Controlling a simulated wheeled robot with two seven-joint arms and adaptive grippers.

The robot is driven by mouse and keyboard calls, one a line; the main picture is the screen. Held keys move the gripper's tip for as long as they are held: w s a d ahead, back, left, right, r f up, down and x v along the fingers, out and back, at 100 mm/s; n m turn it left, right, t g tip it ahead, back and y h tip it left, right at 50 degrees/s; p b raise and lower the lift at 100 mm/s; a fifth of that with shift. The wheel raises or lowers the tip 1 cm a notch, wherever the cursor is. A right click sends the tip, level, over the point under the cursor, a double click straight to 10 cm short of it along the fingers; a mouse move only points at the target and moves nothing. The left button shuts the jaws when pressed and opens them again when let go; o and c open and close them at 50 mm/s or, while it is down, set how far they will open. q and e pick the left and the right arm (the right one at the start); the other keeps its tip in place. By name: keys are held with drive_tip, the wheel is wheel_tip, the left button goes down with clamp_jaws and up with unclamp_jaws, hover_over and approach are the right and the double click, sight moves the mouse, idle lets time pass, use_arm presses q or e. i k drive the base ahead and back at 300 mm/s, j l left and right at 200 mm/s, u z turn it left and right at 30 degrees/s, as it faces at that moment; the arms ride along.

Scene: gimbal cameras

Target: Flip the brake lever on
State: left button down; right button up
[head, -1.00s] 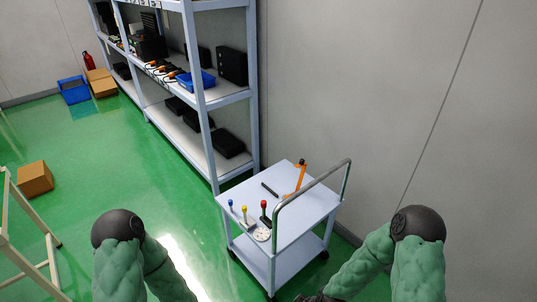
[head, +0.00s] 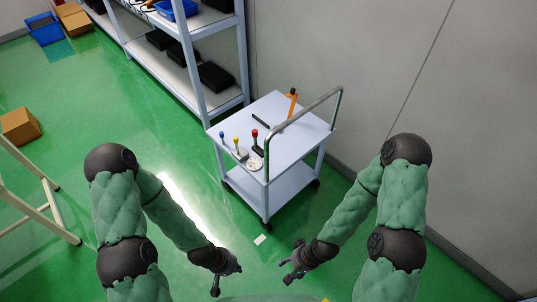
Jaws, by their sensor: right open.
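Several small levers stand on the top of a white cart (head: 292,146): one with a blue knob (head: 222,134), one with a yellow knob (head: 236,140) and one with a red knob (head: 255,134). An orange lever with a dark tip (head: 291,104) stands tilted near the cart's back. None is labelled as the brake lever that I can read. My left gripper (head: 228,279) is low in front of the cart, its jaw opening unclear. My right gripper (head: 290,268) is open and empty, also low in front of the cart. Both are apart from the cart.
The cart has a metal handle (head: 336,98) on its right side and stands near the grey wall. A shelf rack (head: 219,106) stands behind it. A pale frame (head: 40,205) and a cardboard box (head: 20,126) are at left.

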sight(254, 132)
drive_tip(key=i+l+u, duration=0.15)
drive_tip(key=i, duration=0.7)
